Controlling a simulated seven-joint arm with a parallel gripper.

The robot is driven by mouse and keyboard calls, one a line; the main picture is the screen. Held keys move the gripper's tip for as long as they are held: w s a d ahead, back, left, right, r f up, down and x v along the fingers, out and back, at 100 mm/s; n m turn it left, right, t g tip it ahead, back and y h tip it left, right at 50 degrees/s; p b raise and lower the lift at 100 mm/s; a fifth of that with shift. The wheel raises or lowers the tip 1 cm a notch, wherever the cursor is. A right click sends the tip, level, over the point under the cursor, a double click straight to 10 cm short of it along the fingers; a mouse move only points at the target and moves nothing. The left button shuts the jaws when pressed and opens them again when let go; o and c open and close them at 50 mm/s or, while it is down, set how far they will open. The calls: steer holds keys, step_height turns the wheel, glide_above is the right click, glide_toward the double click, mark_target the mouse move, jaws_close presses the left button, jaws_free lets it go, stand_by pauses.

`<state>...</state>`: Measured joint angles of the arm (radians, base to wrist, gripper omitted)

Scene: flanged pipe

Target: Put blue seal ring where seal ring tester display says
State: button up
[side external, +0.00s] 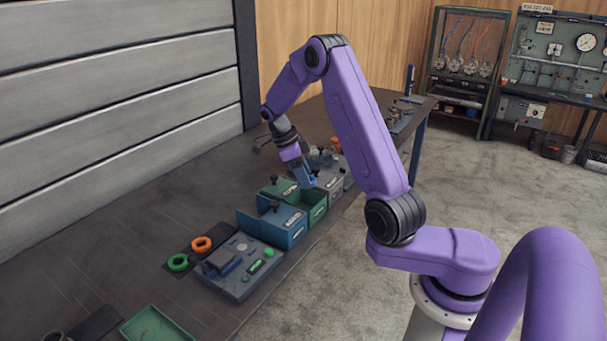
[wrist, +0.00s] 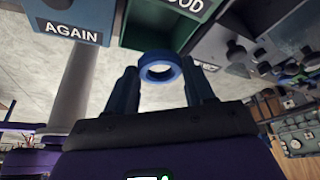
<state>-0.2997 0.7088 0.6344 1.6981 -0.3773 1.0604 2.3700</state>
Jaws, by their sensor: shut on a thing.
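My gripper (wrist: 162,80) is shut on the blue seal ring (wrist: 160,57) and holds it between its fingertips. In the side external view my gripper (side external: 308,181) is low, over or close to the green bin (side external: 316,212). In the wrist view the ring shows against the opening of the green bin (wrist: 130,32), whose label reads "GOOD". The blue bin (side external: 290,231) stands beside it; in the wrist view its label reads "AGAIN". The seal ring tester (side external: 232,284) has a lit green display (side external: 256,266) and a green button. The display's text is too small to read.
Orange (side external: 201,244) and green (side external: 178,262) rings lie on a dark mat left of the tester. A green tray (side external: 153,325) is at the near edge. The table's left part is bare.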

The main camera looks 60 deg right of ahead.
steer(key=shift+f, duration=0.15)
steer(key=shift+f, duration=2)
steer(key=shift+f, duration=1.7)
steer(key=o, duration=1.2)
steer(key=shift+w, duration=0.1)
steer(key=shift+c, duration=1.4)
steer(key=shift+o, duration=0.2)
